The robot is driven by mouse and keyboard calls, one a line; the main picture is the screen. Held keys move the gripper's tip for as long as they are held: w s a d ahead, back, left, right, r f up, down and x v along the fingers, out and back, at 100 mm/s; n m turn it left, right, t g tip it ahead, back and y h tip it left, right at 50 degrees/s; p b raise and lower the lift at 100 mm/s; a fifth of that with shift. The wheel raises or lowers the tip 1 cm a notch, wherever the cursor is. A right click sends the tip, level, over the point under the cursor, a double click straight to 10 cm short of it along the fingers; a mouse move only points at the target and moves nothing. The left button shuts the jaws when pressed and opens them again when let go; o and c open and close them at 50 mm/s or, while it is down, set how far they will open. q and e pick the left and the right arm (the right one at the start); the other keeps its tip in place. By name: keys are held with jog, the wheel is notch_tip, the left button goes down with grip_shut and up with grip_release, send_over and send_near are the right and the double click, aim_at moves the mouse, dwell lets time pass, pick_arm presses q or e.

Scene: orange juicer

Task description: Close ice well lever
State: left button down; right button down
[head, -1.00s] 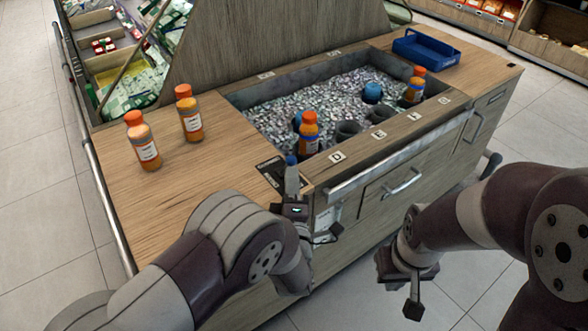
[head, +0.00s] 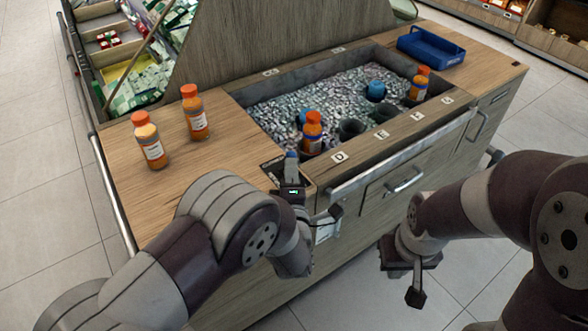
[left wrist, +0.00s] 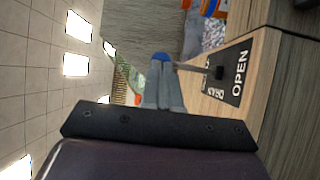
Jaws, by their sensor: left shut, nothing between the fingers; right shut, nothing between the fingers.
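The ice well lever has a blue knob (left wrist: 162,57) and a thin grey rod running to a black pivot on a plate marked OPEN and DRAIN (left wrist: 238,75). In the head view the blue knob (head: 291,155) shows at the near left corner of the ice well (head: 340,165). My left gripper (head: 291,172) is shut and empty, with its fingertips right at the knob. In the left wrist view the grey fingers (left wrist: 164,92) end just below the knob; whether they touch it, I cannot tell. My right gripper (head: 412,285) is shut and empty, in front of the counter, away from the lever.
Two orange juice bottles (head: 149,140) (head: 194,113) stand on the wooden counter left of the well. More bottles stand in the ice, one (head: 312,134) close behind the lever. A metal rail (head: 400,160) runs along the front. A blue tray (head: 431,47) sits at the far right.

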pick_arm(q)
jog(key=w+a+n+g+p, duration=0.1)
jog(key=w+a+r+n+g+p, duration=0.1)
jog(key=g, duration=0.1)
jog(key=w+a+r+n+g+h+p, duration=0.1)
jog(key=w+g+p, duration=0.1)
jog(key=shift+w+r, duration=0.1)
jog(key=shift+r, duration=0.15)
jog(key=shift+r+p, duration=0.5)
jog(key=shift+r, duration=0.2)
